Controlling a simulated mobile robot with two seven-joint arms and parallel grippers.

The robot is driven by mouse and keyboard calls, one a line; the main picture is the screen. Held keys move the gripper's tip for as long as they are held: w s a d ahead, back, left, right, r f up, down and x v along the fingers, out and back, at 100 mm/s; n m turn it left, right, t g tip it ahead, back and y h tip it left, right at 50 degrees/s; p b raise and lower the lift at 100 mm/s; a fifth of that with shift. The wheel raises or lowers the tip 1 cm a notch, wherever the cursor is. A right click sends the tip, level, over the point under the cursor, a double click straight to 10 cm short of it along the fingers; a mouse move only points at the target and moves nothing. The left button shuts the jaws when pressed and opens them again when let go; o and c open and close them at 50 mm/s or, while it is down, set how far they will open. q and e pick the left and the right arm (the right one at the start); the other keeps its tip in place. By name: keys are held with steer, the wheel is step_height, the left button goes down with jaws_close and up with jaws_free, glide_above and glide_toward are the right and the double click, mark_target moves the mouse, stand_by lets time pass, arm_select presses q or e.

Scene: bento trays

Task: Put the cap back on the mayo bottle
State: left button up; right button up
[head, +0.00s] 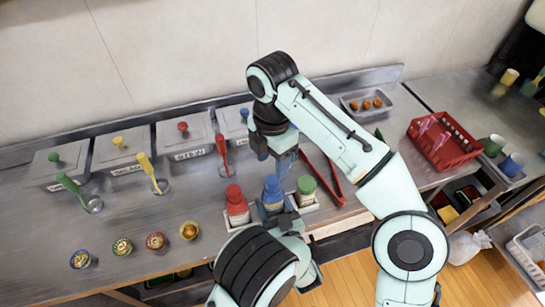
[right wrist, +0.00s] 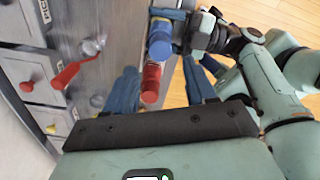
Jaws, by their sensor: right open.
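Three squeeze bottles stand in a row at the counter's front: a red-capped one (head: 237,204), a blue-capped one (head: 272,190) and a green-capped one (head: 306,187). I cannot read which is the mayo; no loose cap shows. My right gripper (head: 284,165) is open just above and behind the blue-capped bottle. In the right wrist view its blue fingers (right wrist: 160,92) are spread, with the red-capped bottle (right wrist: 151,84) beyond them. My left gripper (head: 284,218) closes around the blue-capped bottle low down; the right wrist view shows its fingers beside this bottle (right wrist: 160,40).
Lidded metal containers (head: 185,140) with coloured knobs line the back, with spoons lying before them. Small round cups (head: 122,246) sit at the front left. Red tongs (head: 334,183) lie right of the bottles. A metal tray (head: 352,97) and red basket (head: 425,150) are further right.

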mark_target(272, 179)
steer(key=shift+f, duration=4)
jaws_close()
steer(key=m, duration=0.3)
steer(key=shift+m, duration=0.3)
steer(key=m, duration=0.4)
steer(key=shift+m, duration=0.3)
steer(key=m, duration=0.4)
steer(key=shift+m, duration=0.3)
steer(key=m, duration=0.2)
steer(key=shift+m, duration=0.4)
steer(key=shift+o, duration=0.8)
jaws_free()
